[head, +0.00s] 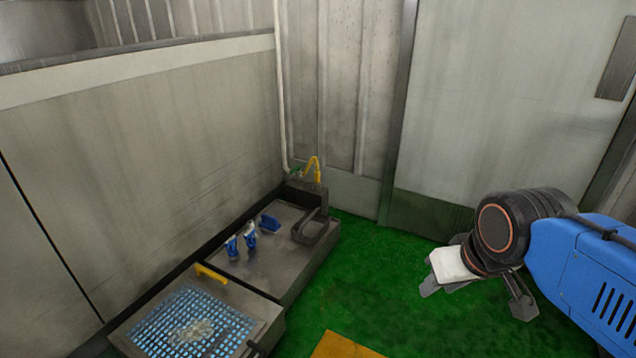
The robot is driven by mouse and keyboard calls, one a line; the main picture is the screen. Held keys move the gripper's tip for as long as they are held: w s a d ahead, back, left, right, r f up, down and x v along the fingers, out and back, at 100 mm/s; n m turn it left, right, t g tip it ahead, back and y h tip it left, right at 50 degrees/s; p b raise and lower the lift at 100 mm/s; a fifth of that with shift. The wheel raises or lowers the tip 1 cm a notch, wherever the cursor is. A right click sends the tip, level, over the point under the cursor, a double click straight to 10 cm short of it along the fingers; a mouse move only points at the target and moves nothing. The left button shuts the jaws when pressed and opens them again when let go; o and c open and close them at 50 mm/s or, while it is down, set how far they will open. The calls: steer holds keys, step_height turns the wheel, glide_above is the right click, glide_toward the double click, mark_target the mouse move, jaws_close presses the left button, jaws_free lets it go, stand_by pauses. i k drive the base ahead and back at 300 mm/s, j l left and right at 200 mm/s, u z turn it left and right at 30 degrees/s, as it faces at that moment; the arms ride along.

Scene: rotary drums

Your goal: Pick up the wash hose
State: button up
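A short yellow curved piece (315,166), which looks like the wash hose, stands at the back end of the grey wash station, beside a green fitting on the wall pipe. It is small in view, and I cannot tell its full length. My gripper (478,296) is at the right, over the green floor, well apart from the yellow piece and nearer to me.
The low grey wash station (300,266) runs along the left wall, with several blue-and-white items on it. A blue grate (190,325) and a yellow handle (211,273) are at its near end. Green floor (375,280) is clear between the station and my arm.

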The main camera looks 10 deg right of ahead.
mark_target(317, 182)
steer(key=i+l+u, duration=0.1)
steer(key=u, duration=0.35)
steer(key=i+l+u, duration=0.15)
steer(key=u, duration=0.3)
steer(key=i+l+u, duration=0.15)
steer(key=l, duration=0.2)
steer(key=i+l+u, duration=0.15)
steer(key=l, duration=0.25)
steer(key=i+l+u, duration=0.15)
steer(key=l, duration=0.2)
steer(key=i+l+u, duration=0.15)
steer(key=l, duration=0.3)
steer(key=l+u, duration=0.15)
steer(key=l, duration=0.25)
steer(key=i+l, duration=0.1)
steer(key=l, duration=0.35)
steer(key=i+l, duration=0.1)
steer(key=l, duration=0.35)
steer(key=i+l, duration=0.1)
steer(key=l, duration=0.3)
